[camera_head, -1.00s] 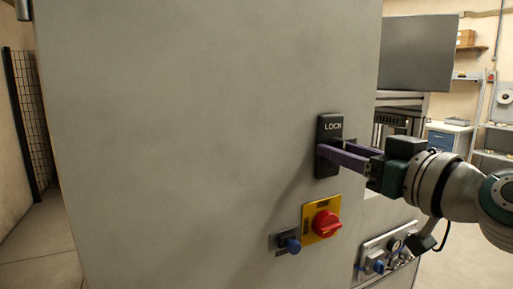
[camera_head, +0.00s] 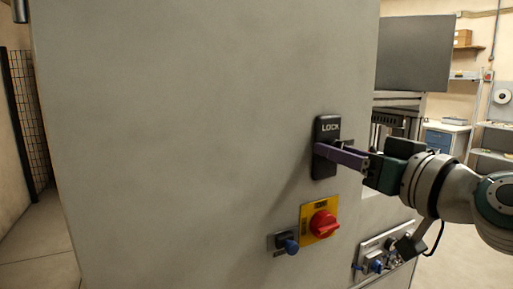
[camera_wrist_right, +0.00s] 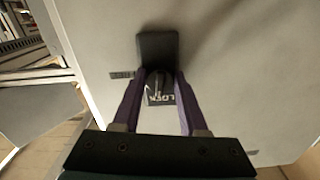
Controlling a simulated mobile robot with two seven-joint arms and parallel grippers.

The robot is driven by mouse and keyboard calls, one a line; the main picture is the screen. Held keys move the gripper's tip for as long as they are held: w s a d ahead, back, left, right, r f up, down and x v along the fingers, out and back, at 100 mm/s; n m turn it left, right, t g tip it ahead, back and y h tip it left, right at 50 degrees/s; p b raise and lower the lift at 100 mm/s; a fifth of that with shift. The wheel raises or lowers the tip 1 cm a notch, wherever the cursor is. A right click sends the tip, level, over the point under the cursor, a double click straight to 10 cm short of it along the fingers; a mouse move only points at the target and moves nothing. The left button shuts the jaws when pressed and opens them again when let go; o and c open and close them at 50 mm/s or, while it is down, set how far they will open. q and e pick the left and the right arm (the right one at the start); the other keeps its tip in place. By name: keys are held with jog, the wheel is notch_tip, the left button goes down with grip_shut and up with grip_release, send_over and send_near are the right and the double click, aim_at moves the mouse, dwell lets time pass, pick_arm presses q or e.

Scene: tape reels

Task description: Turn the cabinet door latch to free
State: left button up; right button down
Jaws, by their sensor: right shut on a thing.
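The cabinet door latch has a black plate (camera_head: 326,127) marked LOCK on the grey cabinet face, near its right edge. My right gripper (camera_head: 321,150) reaches in from the right, with its purple fingers at the middle of the plate. In the right wrist view the plate (camera_wrist_right: 158,47) is ahead, and the gripper (camera_wrist_right: 161,74) is shut on the latch handle (camera_wrist_right: 157,80), a dark knob between the fingertips. The fingers hide much of the handle in the head view, so its exact angle is hard to tell. My left gripper is not in view.
Below the latch are a red rotary switch (camera_head: 323,223) on a yellow plate and a blue knob (camera_head: 291,246). A panel with gauges and fittings (camera_head: 374,262) is at lower right. The cabinet face (camera_head: 180,130) to the left is bare.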

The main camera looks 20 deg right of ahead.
jog(key=m, duration=0.3)
jog(key=shift+m+p, duration=0.3)
jog(key=shift+p, duration=0.05)
jog(key=m+p, duration=0.1)
jog(key=m, duration=0.3)
jog(key=shift+r+m, duration=0.1)
jog(key=shift+m, duration=0.2)
jog(key=m+p, duration=0.1)
jog(key=m, duration=0.6)
jog(key=shift+p, duration=0.3)
jog(key=shift+m, duration=0.6)
jog(key=shift+c, duration=2.2)
grip_release()
